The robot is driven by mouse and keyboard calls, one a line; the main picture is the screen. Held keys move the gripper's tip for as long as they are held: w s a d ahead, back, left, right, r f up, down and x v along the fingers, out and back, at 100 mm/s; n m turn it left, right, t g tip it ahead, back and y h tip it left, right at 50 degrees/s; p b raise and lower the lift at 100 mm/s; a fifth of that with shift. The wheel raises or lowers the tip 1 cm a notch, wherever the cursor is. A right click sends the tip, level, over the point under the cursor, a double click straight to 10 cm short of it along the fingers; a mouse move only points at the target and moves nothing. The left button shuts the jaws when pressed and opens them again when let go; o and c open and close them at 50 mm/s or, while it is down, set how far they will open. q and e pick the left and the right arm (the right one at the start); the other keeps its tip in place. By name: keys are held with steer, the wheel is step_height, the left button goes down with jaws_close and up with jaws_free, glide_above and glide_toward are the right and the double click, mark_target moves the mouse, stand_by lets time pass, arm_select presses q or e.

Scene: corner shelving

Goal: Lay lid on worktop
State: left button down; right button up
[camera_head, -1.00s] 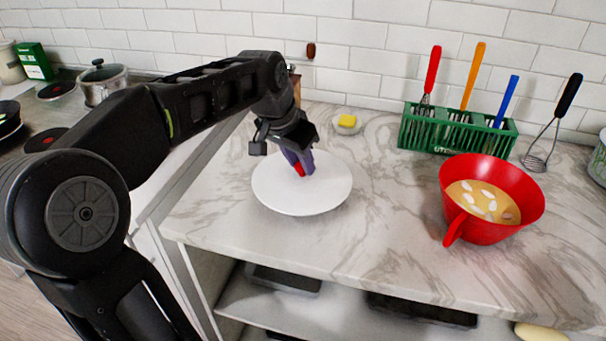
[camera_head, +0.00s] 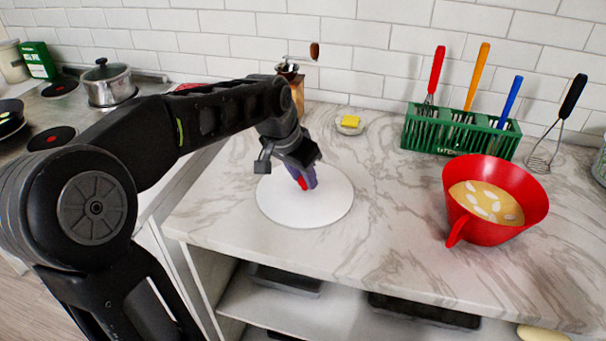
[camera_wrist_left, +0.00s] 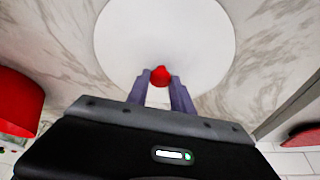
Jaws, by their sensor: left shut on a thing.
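The lid (camera_head: 325,207) is a white round disc with a red knob. My left gripper (camera_head: 303,183) is shut on the red knob, above the middle of the disc. In the left wrist view the knob (camera_wrist_left: 160,76) sits between the two purple-grey fingers, with the white lid (camera_wrist_left: 185,35) beyond. The lid looks level and is at or very close to the marble worktop (camera_head: 390,215); I cannot tell whether it touches. My right gripper is not in view.
A red bowl (camera_head: 455,205) with pale batter stands right of the lid. Behind it is a green utensil rack (camera_head: 460,137). A small dish with butter (camera_head: 350,123) and a wooden grinder (camera_head: 297,90) stand at the back. A lidded pot (camera_head: 108,85) is on the hob at left. Worktop between lid and bowl is clear.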

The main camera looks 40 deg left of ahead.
arm_select(q)
steer(key=c, duration=1.1)
jaws_free()
steer(key=shift+r, duration=0.1)
steer(key=shift+r, duration=0.15)
steer(key=v, duration=1.1)
steer(key=shift+s+r+p, duration=0.15)
steer(key=shift+r+p, duration=0.25)
